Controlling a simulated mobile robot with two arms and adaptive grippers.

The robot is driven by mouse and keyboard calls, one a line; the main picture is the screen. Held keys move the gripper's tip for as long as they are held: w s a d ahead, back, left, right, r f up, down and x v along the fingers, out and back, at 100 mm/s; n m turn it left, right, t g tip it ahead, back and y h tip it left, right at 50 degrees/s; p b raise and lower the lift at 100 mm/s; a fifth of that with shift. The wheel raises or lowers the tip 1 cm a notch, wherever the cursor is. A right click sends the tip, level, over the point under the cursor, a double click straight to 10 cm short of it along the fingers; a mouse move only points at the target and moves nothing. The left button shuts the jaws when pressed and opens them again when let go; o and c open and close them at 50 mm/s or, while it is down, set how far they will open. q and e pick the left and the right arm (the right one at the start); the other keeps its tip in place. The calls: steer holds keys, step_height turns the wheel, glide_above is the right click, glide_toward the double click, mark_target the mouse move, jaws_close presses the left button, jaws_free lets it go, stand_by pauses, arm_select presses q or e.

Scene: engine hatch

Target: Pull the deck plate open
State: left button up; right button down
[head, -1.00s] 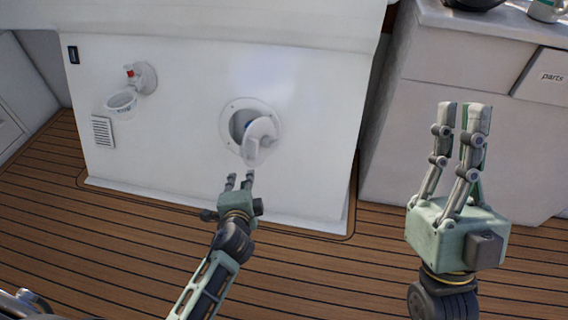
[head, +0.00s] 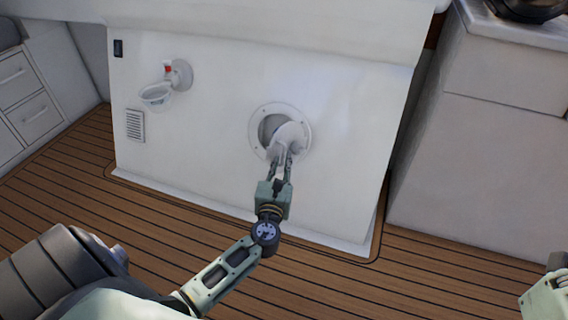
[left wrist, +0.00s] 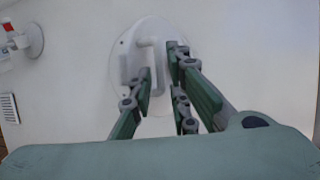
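The white round deck plate (head: 289,136) is swung partly out from its ring (head: 259,113) in the white hatch front, and a grey opening shows at its left. In the left wrist view the plate (left wrist: 125,45) is a pale disc with a raised handle (left wrist: 152,52). My left gripper (head: 281,162) is at the plate's lower part. Its fingers (left wrist: 160,72) are apart, with the handle just beyond and between the tips; I cannot tell whether they touch it. Only part of my right gripper (head: 546,296) shows at the lower right edge; its fingers cannot be made out.
A clear cup-like holder (head: 158,95) on a mount with a red part and a vent grille (head: 135,125) are left of the plate. A grey cabinet (head: 480,170) stands at the right, drawers (head: 28,105) at the far left. The plank floor (head: 180,225) in front is clear.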

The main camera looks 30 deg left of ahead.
arm_select(q)
steer(key=shift+x, duration=1.1)
steer(key=shift+c, duration=0.2)
jaws_close()
